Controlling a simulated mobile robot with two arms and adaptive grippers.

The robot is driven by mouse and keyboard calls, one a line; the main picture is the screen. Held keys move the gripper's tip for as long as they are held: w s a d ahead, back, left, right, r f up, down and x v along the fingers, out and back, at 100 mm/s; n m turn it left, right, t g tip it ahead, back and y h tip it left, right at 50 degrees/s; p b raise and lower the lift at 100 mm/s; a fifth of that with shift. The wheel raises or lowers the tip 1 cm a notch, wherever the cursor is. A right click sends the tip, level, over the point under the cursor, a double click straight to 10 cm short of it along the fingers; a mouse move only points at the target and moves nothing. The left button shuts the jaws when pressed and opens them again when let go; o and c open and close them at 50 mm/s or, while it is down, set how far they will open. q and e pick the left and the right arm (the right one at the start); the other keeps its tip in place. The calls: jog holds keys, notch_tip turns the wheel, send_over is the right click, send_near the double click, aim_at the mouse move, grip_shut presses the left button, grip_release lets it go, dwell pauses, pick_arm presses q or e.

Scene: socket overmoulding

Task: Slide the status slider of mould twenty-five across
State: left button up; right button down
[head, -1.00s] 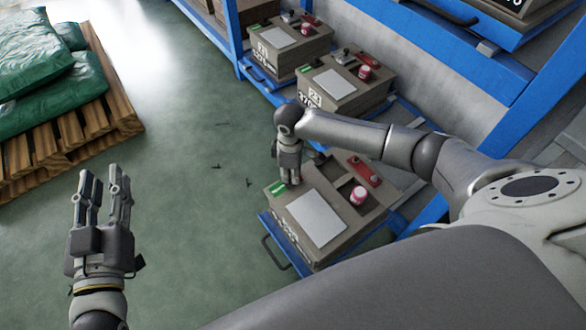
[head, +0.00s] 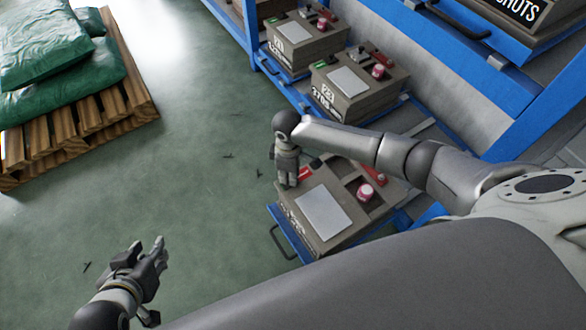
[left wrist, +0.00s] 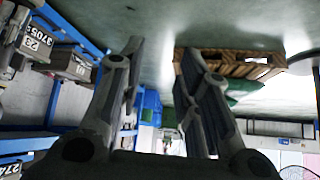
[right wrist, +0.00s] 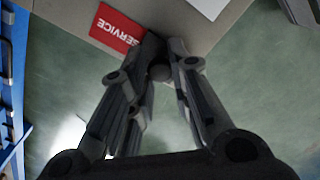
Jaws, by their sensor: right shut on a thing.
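The nearest mould (head: 350,227), a grey-brown block with a pale plate on top, sits on a blue pull-out shelf. Its number cannot be read from here. My right gripper (head: 288,184) points down at its left rear edge. In the right wrist view, the fingertips (right wrist: 160,72) are closed on a small dark slider knob (right wrist: 153,48). A red SERVICE field (right wrist: 115,27) lies bare beside the knob; it also shows in the head view (head: 306,173). No green field shows on this mould. My left gripper (head: 150,258) is open and empty above the floor, away from the mould.
Two similar moulds, one marked 23 (head: 352,85) and one further back (head: 300,42), stand along the blue rack (head: 480,60). A wooden pallet (head: 75,130) with green sacks (head: 60,90) is at the left.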

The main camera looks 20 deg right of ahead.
pick_arm(q)
jog(key=shift+s+a+f+g, duration=0.25)
jog(key=shift+s+f+g, duration=0.1)
jog(key=shift+s, duration=0.35)
jog(key=shift+s+a+f+g, duration=0.2)
jog(key=shift+s+f+g, duration=0.15)
jog(key=shift+s, duration=0.3)
pick_arm(e)
jog(key=shift+a, duration=0.45)
pick_arm(q)
jog(key=shift+r, duration=0.1)
pick_arm(e)
jog(key=c, duration=1.3)
grip_release()
jog(key=shift+d, duration=0.1)
notch_tip(320, 180, up, 12)
jog(key=shift+s, duration=0.1)
